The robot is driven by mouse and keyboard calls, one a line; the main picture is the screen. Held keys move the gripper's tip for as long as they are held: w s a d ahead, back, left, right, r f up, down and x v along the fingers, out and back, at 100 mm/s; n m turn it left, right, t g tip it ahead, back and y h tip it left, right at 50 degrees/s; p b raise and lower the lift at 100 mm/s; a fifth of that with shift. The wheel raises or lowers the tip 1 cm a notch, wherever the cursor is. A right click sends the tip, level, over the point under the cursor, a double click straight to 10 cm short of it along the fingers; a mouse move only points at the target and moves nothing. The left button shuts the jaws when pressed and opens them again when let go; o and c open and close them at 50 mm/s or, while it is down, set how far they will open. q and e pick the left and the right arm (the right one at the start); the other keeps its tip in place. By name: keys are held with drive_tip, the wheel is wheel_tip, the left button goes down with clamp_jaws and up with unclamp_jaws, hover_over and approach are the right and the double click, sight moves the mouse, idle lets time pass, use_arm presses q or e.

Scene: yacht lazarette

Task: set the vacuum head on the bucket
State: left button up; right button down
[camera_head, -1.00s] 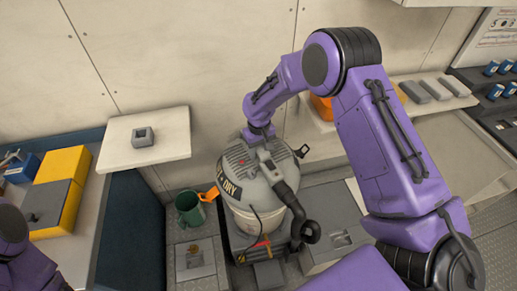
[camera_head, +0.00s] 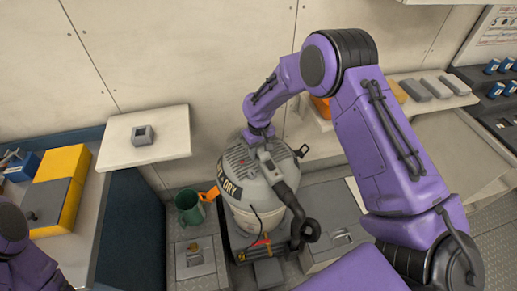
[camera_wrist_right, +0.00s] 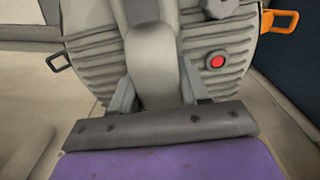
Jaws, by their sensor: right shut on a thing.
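The grey vacuum head (camera_head: 240,165) sits over the pale bucket (camera_head: 240,218) in the head view, low against the back wall. I cannot tell whether its rim is fully seated. My right gripper (camera_head: 265,145) is above the head and shut on its handle. In the right wrist view the handle (camera_wrist_right: 152,65) lies between the right gripper's fingers (camera_wrist_right: 155,100). An orange latch (camera_wrist_right: 283,20) and a dark latch (camera_wrist_right: 58,60) stick out at the sides, swung open. My left arm shows at the left edge; its gripper is out of frame.
A black hose (camera_head: 285,195) hangs down the front of the vacuum. A white shelf (camera_head: 150,155) with a small grey block is at left, and a yellow box (camera_head: 62,165) is farther left.

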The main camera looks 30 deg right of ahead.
drive_tip(key=shift+w+r, duration=0.1)
drive_tip(key=c, duration=0.5)
unclamp_jaws()
drive_tip(key=shift+c, duration=0.2)
drive_tip(key=shift+o, duration=0.3)
